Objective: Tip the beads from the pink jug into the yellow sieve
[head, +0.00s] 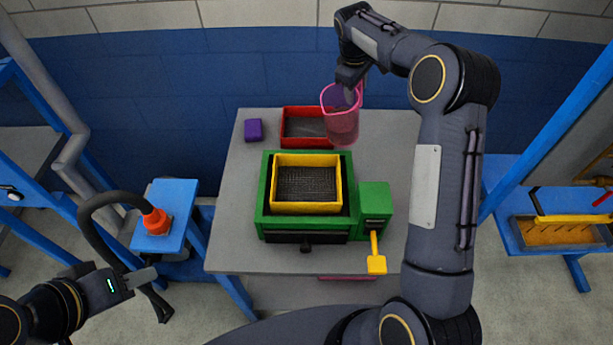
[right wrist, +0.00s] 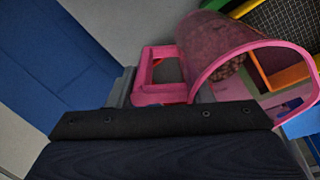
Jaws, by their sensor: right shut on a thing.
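The pink jug (head: 342,124) is see-through and hangs above the back right of the table, in front of the red tray's right end. My right gripper (head: 349,80) is shut on it. In the right wrist view the jug (right wrist: 225,50) lies tilted in the picture, with brownish beads (right wrist: 229,67) inside and its square handle at my jaws (right wrist: 160,95). The yellow sieve (head: 307,206) has a dark mesh and sits in a green frame (head: 263,222), nearer than the jug. No beads show on the mesh. My left gripper (head: 142,279) is at lower left, away from the table; its jaw gap is unclear.
A red tray (head: 305,142) and a purple block (head: 253,130) are at the table's back. A green box with a yellow lever (head: 376,264) adjoins the frame. A blue stand (head: 166,190) with an orange item is left. The grey table (head: 234,225) is clear on its left side.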

